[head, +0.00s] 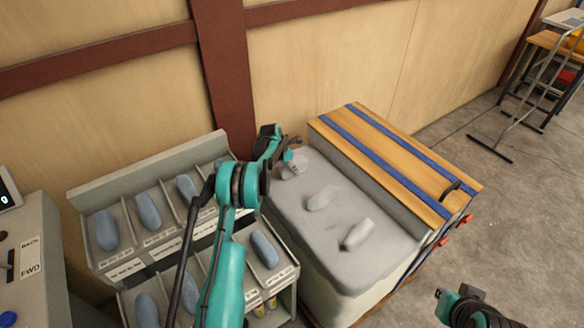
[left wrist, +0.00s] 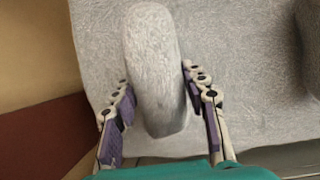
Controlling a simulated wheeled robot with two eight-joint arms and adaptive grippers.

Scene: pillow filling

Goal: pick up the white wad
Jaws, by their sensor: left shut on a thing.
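Three white wads lie along the grey padded top (head: 335,262) of the bin. The far wad (head: 293,168) is at my left gripper (head: 289,156), which partly covers it. The middle wad (head: 321,198) and the near wad (head: 357,235) lie apart from it. In the left wrist view, the held wad (left wrist: 152,60) stands long and upright in the picture between the two purple-padded fingers, which are shut on it. I cannot tell whether it is clear of the surface. My right gripper (head: 442,295) is low at the right, away from the wads; its jaws are unclear.
A grey rack (head: 85,200) with several blue-grey wads in labelled slots stands left of the bin. A wooden lid with blue straps (head: 395,160) covers the bin's right part. A wall with a brown post (head: 225,80) is close behind. Open floor (head: 505,220) lies right.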

